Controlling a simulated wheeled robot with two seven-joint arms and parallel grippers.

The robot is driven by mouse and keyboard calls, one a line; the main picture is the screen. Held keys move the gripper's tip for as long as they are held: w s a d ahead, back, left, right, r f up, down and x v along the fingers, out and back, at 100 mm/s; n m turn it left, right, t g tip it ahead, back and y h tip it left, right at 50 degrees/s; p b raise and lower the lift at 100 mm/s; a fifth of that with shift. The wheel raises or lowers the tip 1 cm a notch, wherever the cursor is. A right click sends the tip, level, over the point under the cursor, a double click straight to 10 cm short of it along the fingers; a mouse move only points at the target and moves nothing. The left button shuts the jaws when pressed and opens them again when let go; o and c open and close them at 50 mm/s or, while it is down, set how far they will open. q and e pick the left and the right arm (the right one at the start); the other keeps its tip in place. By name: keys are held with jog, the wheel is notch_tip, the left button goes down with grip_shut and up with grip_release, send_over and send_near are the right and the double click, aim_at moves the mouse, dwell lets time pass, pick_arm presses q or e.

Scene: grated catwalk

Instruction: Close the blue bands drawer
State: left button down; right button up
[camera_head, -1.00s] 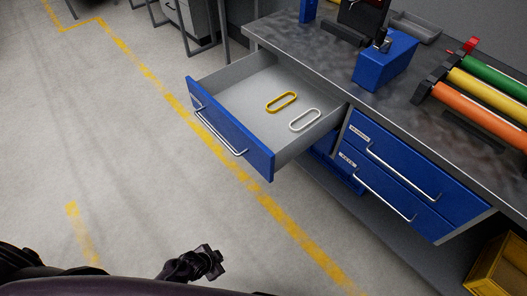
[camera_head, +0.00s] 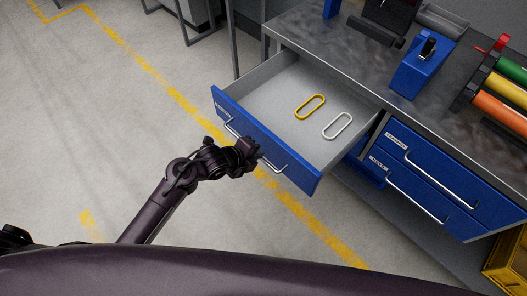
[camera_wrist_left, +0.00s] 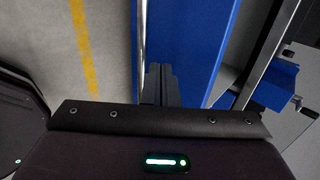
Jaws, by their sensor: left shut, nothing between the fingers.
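The open drawer has a blue front (camera_head: 303,177) with a silver bar handle (camera_head: 273,163) and sticks out from the workbench. A yellow band (camera_head: 310,106) and a white band (camera_head: 337,126) lie inside on its grey floor. My left gripper (camera_head: 253,150) is shut and empty, close in front of the middle of the drawer front by the handle; I cannot tell whether it touches. In the left wrist view, its shut fingers (camera_wrist_left: 161,84) lie over the blue front (camera_wrist_left: 188,45), with the handle (camera_wrist_left: 142,35) just left of them. My right gripper is not in view.
Two shut blue drawers (camera_head: 430,170) with silver handles sit right of the open one. The metal benchtop (camera_head: 375,75) holds a blue box (camera_head: 420,72) and coloured rolls (camera_head: 497,103). A yellow crate (camera_head: 507,262) stands lower right. The floor at left is clear.

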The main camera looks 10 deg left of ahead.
aim_at(270, 152)
pick_arm(q)
jog(key=shift+x, duration=1.95)
jog(key=shift+w+a, duration=0.1)
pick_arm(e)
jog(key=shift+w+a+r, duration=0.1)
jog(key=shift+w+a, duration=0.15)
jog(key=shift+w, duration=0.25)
pick_arm(q)
jog(key=shift+w, duration=0.1)
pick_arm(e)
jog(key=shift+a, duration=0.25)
